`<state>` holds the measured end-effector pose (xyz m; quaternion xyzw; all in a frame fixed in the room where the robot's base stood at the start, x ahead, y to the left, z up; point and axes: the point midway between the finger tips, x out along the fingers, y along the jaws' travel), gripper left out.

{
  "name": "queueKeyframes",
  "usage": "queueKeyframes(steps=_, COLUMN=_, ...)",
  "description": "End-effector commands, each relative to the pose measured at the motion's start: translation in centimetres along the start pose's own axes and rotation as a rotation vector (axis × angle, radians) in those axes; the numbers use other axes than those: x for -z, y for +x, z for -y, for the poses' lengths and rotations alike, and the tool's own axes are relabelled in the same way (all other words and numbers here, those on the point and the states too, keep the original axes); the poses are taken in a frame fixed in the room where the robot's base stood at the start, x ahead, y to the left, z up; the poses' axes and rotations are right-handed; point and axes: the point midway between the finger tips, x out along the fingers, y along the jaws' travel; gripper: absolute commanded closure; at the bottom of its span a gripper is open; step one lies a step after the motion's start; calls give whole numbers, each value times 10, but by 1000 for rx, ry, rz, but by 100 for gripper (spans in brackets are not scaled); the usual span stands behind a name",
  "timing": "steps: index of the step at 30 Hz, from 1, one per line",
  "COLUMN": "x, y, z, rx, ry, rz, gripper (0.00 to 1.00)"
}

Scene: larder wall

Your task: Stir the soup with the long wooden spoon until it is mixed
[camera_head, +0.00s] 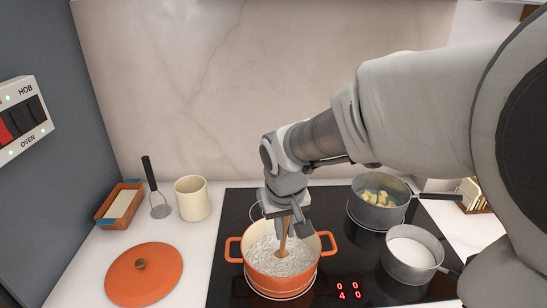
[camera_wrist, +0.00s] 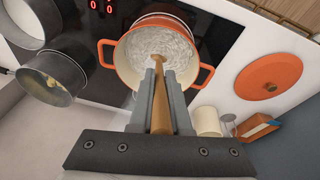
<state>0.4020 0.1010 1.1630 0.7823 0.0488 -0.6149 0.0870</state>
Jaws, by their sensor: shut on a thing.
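An orange pot (camera_head: 256,286) with two side handles stands on the black hob, holding a pale, streaky soup (camera_head: 268,261). The pot also shows in the wrist view (camera_wrist: 123,73). My gripper (camera_head: 289,226) is above the pot, pointing down, shut on the wooden spoon (camera_head: 284,240). In the wrist view the spoon (camera_wrist: 160,118) runs between the fingers (camera_wrist: 159,90) and its lower end is in the soup. The end of the spoon under the surface is hidden.
Two grey pans stand right of the pot, one with yellowish chunks (camera_head: 377,212), one with white contents (camera_head: 407,268). A switch panel (camera_head: 23,118) is on the left wall.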

Motion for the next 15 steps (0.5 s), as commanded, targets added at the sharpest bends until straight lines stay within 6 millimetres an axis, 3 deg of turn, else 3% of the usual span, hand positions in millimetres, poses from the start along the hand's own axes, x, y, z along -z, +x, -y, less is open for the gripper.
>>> queueKeyframes(steps=15, x=6, y=44, z=0, rx=0, ry=0, rz=0, gripper=100)
